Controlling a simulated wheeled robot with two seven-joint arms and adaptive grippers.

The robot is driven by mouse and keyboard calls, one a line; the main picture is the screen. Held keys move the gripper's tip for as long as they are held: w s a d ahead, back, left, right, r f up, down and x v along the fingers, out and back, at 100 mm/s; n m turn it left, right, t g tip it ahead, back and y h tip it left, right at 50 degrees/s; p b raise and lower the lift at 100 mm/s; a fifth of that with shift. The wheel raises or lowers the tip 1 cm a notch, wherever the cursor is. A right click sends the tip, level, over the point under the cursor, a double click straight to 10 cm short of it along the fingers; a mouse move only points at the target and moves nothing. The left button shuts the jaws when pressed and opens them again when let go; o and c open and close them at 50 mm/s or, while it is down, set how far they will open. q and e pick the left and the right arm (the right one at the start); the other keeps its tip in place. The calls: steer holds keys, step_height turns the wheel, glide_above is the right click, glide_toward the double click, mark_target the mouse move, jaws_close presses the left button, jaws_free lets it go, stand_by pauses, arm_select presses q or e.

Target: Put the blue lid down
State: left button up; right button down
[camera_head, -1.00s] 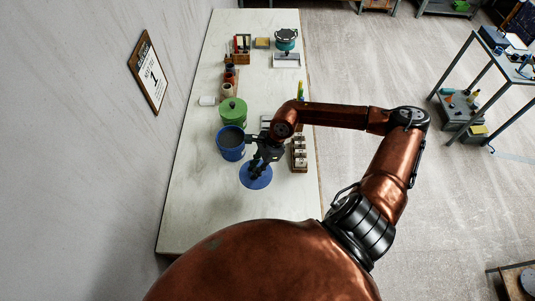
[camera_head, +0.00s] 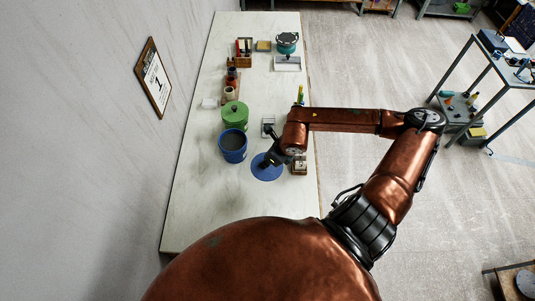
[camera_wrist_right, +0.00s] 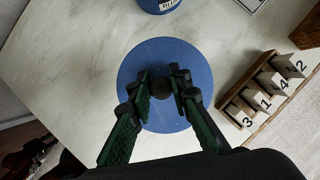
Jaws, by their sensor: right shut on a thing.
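The blue lid (camera_head: 266,174) is a flat round disc with a dark knob. It is flat, at or just above the pale table, right of and nearer than the open blue pot (camera_head: 233,155). My right gripper (camera_head: 268,162) is over the lid, shut on its knob. In the right wrist view the fingers (camera_wrist_right: 161,88) close on the knob from both sides, above the blue lid (camera_wrist_right: 165,55). I cannot tell whether the lid's underside touches the table. The pot has dark contents. My left gripper is not in view.
A green lidded pot (camera_head: 234,113) stands behind the blue pot. A wooden rack with numbered blocks (camera_wrist_right: 262,90) is right of the lid, partly hidden by my arm in the head view. The table (camera_head: 205,215) is clear on its near left part.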

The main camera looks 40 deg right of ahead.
steer(key=w+d+f+p, duration=0.1)
steer(key=w+d+f, duration=0.2)
steer(key=w+f, duration=0.1)
steer(key=w+d+f+p, duration=0.1)
steer(key=w+d+f, duration=0.2)
steer(key=w+d, duration=0.1)
steer(key=shift+w+d+f+p, duration=0.1)
steer(key=shift+d+f+p, duration=0.05)
steer(key=shift+f+p, duration=0.25)
steer(key=shift+w+d+f, duration=0.2)
steer(key=shift+d+f, duration=0.05)
steer(key=shift+f, duration=0.25)
step_height(320, 180, down, 3)
steer(key=shift+w+d+r+p, duration=0.1)
steer(key=shift+p, duration=0.6)
steer(key=shift+f, duration=0.25)
steer(key=c, duration=1.8)
jaws_free()
steer(key=shift+f, duration=0.1)
